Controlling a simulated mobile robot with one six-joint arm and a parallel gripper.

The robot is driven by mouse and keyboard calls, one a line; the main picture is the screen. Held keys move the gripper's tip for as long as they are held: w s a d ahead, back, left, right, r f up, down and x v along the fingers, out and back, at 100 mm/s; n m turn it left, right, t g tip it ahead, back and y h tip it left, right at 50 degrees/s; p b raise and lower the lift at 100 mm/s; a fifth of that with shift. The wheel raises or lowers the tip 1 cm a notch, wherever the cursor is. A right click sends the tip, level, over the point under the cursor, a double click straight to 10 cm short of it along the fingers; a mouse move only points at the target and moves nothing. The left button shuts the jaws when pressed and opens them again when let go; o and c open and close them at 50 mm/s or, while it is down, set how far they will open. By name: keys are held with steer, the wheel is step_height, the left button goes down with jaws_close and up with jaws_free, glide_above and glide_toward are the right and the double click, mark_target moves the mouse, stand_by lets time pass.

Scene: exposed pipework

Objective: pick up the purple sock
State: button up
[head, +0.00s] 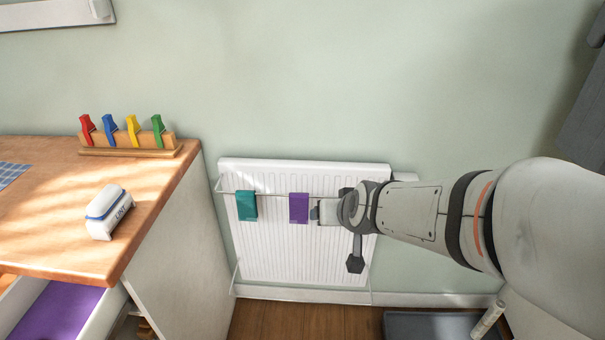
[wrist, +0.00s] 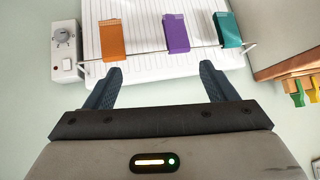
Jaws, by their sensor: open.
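The purple sock (head: 299,208) hangs over the rail on the front of the white radiator, between a teal sock (head: 247,206) and an orange sock. In the wrist view, the purple sock (wrist: 177,33) lies ahead of my gripper (wrist: 161,72), a little right of the middle between the open fingers. The fingers are empty and apart from it. The orange sock (wrist: 112,40) shows to its left there; in the head view my arm hides it. In the head view my gripper (head: 317,211) is just right of the purple sock.
The radiator (head: 270,260) is against the green wall, with a control box (wrist: 65,50) at one end. A wooden counter (head: 150,220) at left holds coloured pegs on a rack (head: 130,152) and a lint device (head: 110,212). An open drawer (head: 110,308) is below. A grey tray (head: 430,325) lies on the floor.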

steer(key=w+a+f+t+b, duration=0.5)
steer(key=w+a+f+b, duration=0.1)
steer(key=w+f+b, duration=0.25)
steer(key=m+t+h+b, duration=0.1)
steer(key=t+h+b, duration=0.25)
steer(key=b, duration=0.25)
glide_toward(298, 203)
steer(key=shift+t+y, duration=0.35)
steer(key=shift+t, duration=0.1)
steer(key=w, duration=0.2)
steer(key=w+b, duration=0.1)
steer(key=w, duration=0.4)
steer(key=shift+w+d+f, duration=0.25)
steer(key=shift+w+d, duration=0.05)
steer(key=shift+d, duration=0.1)
steer(key=shift+c, duration=0.5)
